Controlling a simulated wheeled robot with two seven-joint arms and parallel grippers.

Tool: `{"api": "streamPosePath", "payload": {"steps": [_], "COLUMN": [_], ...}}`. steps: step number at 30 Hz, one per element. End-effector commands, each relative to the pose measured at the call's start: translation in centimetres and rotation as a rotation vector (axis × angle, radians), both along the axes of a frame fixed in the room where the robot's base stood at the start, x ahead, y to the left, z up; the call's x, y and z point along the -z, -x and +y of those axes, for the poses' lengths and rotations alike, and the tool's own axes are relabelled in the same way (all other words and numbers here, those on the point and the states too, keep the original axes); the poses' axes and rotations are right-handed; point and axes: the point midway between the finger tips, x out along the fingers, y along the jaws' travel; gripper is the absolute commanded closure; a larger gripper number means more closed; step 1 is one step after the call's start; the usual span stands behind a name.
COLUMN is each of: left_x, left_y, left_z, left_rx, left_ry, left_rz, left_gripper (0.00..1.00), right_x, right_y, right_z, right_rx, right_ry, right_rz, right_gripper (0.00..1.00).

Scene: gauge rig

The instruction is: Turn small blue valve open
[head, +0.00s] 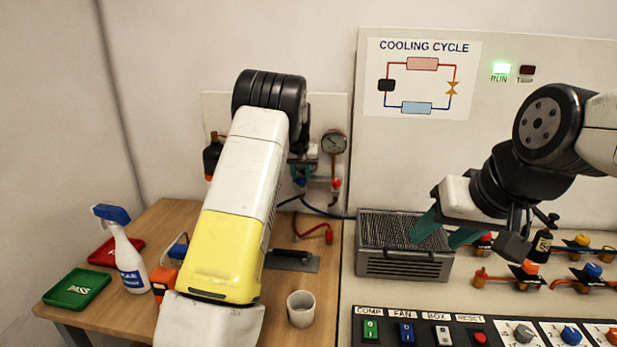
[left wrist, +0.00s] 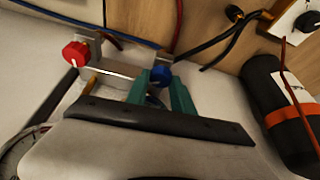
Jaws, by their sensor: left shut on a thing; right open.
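The small blue valve knob (left wrist: 160,76) sits between the green fingertips of my left gripper (left wrist: 161,90) in the left wrist view, and the fingers are shut on it. A pale mark shows on the knob, but its exact angle is hard to tell. In the head view the blue knob (head: 300,182) shows small below the gauge, beside my left arm, which hides much of the gauge panel (head: 333,108). My right gripper (head: 446,231) is open, with its green fingers over the grey finned box and nothing visible between them.
A red knob (left wrist: 76,53) is beside the blue one. A gauge (head: 334,142) hangs above. A black bottle (left wrist: 285,110) stands close at the wrist view's right. A white cup (head: 301,309) and spray bottle (head: 130,262) stand on the table. Several valves lie right of the finned box (head: 405,264).

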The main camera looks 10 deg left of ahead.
Motion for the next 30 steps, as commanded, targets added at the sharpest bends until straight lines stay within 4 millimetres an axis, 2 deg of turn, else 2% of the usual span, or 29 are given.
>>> {"api": "streamPosePath", "payload": {"steps": [21,30], "left_x": [0.02,0.03], "left_y": [-0.20,-0.26], "left_z": [-0.36,-0.42], "left_rx": [-0.672,-0.893], "left_ry": [-0.003,-0.001], "left_rz": [-0.001,-0.001], "left_gripper": [1.00,1.00], "right_x": [0.00,0.00], "right_y": [0.00,0.00], "right_z": [0.00,0.00], "right_rx": [0.000,0.000], "right_ry": [0.000,0.000], "right_rz": [0.000,0.000], "right_gripper": [0.49,0.49]}}
